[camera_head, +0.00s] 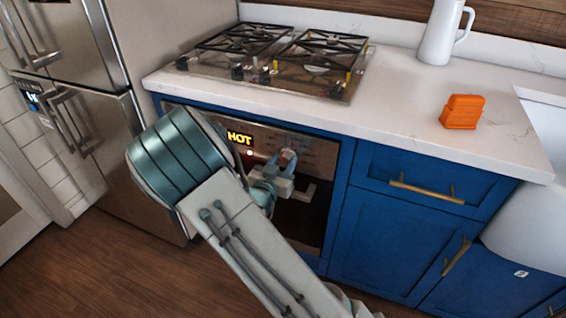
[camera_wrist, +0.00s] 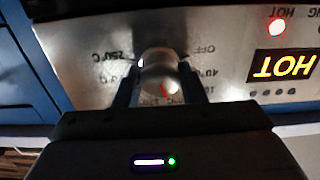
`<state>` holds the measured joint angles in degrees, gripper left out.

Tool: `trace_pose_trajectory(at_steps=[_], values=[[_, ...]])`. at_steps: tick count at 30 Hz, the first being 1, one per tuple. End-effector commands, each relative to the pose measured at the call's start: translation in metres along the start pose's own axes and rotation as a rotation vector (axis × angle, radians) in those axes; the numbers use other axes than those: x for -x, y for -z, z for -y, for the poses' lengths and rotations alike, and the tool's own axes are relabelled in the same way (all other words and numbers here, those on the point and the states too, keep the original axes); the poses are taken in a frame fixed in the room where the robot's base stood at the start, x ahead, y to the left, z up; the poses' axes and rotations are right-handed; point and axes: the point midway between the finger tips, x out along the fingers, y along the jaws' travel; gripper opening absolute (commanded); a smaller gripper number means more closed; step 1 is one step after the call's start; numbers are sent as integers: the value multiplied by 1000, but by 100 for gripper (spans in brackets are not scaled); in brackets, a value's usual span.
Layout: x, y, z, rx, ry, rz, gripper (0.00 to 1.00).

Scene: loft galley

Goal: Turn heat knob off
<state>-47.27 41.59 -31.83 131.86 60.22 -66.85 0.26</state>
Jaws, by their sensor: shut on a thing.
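The heat knob (camera_wrist: 160,78) is a round metallic knob with a red mark, on the steel oven panel (camera_wrist: 215,65). In the wrist view, the two fingers of my gripper (camera_wrist: 158,88) stand on either side of it, shut on it. The dial print around it shows upside down, with "250°C" to the left and "OFF" to the upper right. The red mark points toward the lower part of the picture. In the head view, my gripper (camera_head: 285,165) is at the oven panel, and my arm partly hides the oven front. A lit "HOT" display (camera_wrist: 284,66) shows with a red lamp (camera_wrist: 277,27).
A gas cooktop (camera_head: 275,60) sits on the white counter (camera_head: 400,105) above the oven. An orange object (camera_head: 462,111) and a white pitcher (camera_head: 442,32) stand at right. Blue drawers (camera_head: 405,180) with brass handles flank the oven; a steel fridge (camera_head: 75,90) is at left.

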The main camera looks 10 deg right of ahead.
Motion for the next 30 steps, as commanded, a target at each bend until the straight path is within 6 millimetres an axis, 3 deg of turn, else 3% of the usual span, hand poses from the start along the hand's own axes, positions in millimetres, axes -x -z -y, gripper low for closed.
trace_pose_trajectory(at_steps=[11, 30], values=[[0, 3, 1, 200, 2, 1, 14], [1, 3, 1, 804, 4, 1, 14]])
